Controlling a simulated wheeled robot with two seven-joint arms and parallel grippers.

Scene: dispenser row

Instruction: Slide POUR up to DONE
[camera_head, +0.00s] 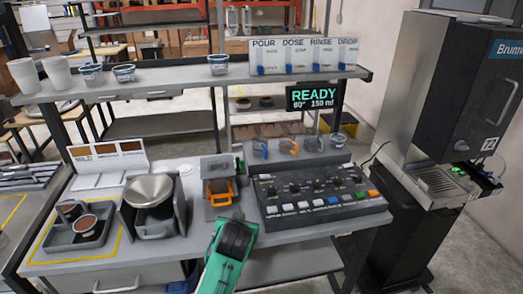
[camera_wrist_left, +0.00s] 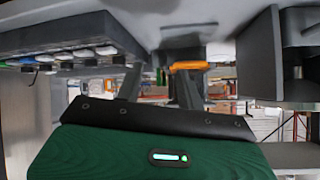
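The POUR slider (camera_head: 261,69) is a small blue knob low on its track, under the word POUR on a white panel (camera_head: 304,56) on the upper shelf. The small marks beside the track are too small to read, so I cannot make out DONE. My left gripper (camera_head: 238,215), on a green arm, is low over the front of the counter, well below and in front of the panel. In the left wrist view its two dark fingers (camera_wrist_left: 158,82) stand apart with nothing between them. My right gripper is in neither view.
A button console (camera_head: 318,190) is right of my left gripper, and an orange-handled device (camera_head: 218,185) is just beyond it. Cups (camera_head: 123,72) stand left on the upper shelf. A READY display (camera_head: 314,97) hangs below the panel. A dark machine (camera_head: 440,100) stands right.

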